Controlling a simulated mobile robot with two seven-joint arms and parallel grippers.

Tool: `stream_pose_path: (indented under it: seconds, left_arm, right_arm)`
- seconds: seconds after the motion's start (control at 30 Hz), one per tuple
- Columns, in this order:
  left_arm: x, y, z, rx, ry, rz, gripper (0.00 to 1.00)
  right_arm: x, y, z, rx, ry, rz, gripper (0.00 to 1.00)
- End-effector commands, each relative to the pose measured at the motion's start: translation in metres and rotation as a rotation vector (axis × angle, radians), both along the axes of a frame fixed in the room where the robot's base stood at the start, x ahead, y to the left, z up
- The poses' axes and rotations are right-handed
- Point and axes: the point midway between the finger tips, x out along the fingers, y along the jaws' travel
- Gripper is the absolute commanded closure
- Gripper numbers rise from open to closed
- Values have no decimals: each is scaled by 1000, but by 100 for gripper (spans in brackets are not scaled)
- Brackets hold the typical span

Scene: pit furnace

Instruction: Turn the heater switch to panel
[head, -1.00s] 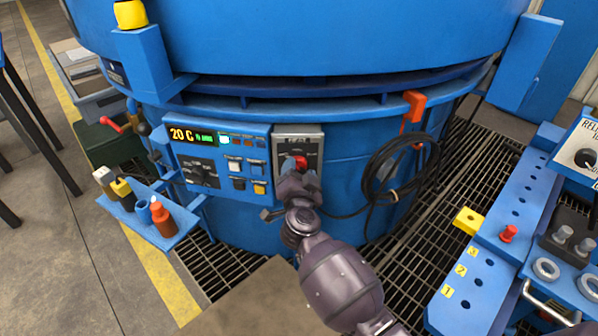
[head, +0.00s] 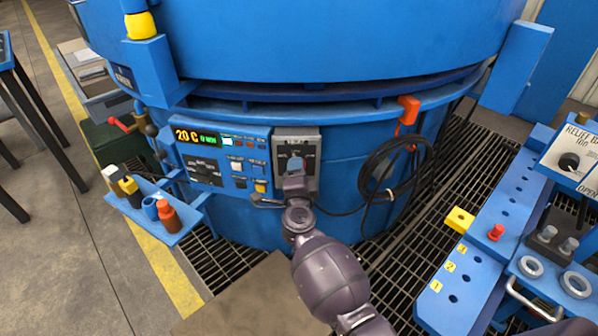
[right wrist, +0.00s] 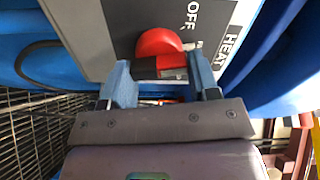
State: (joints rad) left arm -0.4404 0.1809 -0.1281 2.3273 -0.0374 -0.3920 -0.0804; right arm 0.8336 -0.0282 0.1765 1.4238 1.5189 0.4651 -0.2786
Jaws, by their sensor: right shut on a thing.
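The heater switch is a red knob (right wrist: 160,43) on a grey plate marked OFF and HEAT in the right wrist view. The plate belongs to a grey switch box (head: 312,140) on the blue furnace, in the head view. My right gripper (right wrist: 162,74) has its two blue fingers on either side of the knob and is shut on it. In the head view the right gripper (head: 296,164) covers the knob, so its pointing direction cannot be read there. My left gripper is not in view.
The control panel (head: 219,158) with a lit 20 C display is just left of the switch box. A coiled black cable (head: 366,180) hangs to the right, below an orange handle (head: 407,109). A small shelf with bottles (head: 188,228) sticks out at lower left.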

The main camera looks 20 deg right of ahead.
Motion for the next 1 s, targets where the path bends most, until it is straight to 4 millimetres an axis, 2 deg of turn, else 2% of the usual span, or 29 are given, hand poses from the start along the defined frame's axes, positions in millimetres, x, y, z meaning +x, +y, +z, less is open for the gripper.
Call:
stream_pose_path:
  seconds: [0.4, 0.93, 0.97, 1.0]
  left_arm:
    - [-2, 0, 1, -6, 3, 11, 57]
    - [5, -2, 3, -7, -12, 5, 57]
    - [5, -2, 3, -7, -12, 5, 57]
    - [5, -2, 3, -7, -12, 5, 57]
  right_arm:
    - [0, 0, -2, 173, -73, 0, 68]
    - [0, 0, -2, 197, -83, 0, 68]
    - [0, 0, -2, 197, -83, 0, 43]
    - [0, 0, -2, 197, -83, 0, 37]
